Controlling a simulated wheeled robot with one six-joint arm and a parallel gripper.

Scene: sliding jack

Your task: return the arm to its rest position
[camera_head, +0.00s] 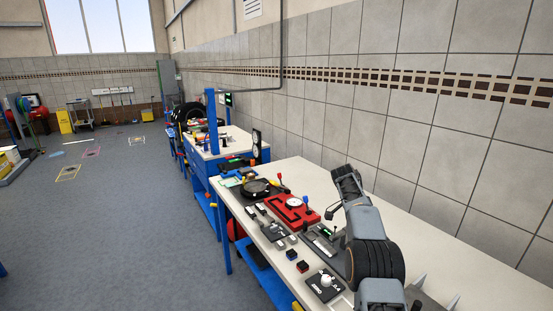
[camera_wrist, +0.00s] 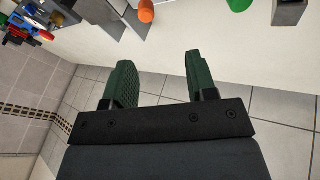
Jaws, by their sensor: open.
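My arm (camera_head: 368,240) stands over the near workbench at the right of the head view. It is bent, with its upper links raised above the bench and its far end turned down behind them. My gripper (camera_wrist: 158,58) shows in the wrist view as two green ribbed fingers spread apart, with nothing between them. In the head view the fingers are too small and partly hidden to make out clearly. The wrist view looks past the fingers at a pale bench surface and the tiled wall, strongly tilted.
The near workbench (camera_head: 305,172) carries a red case with a gauge (camera_head: 292,207), a round dark gauge (camera_head: 255,187), small blocks and a black plate with a white knob (camera_head: 326,283). The tiled wall (camera_head: 420,130) runs along its back. Open floor (camera_head: 130,220) lies left.

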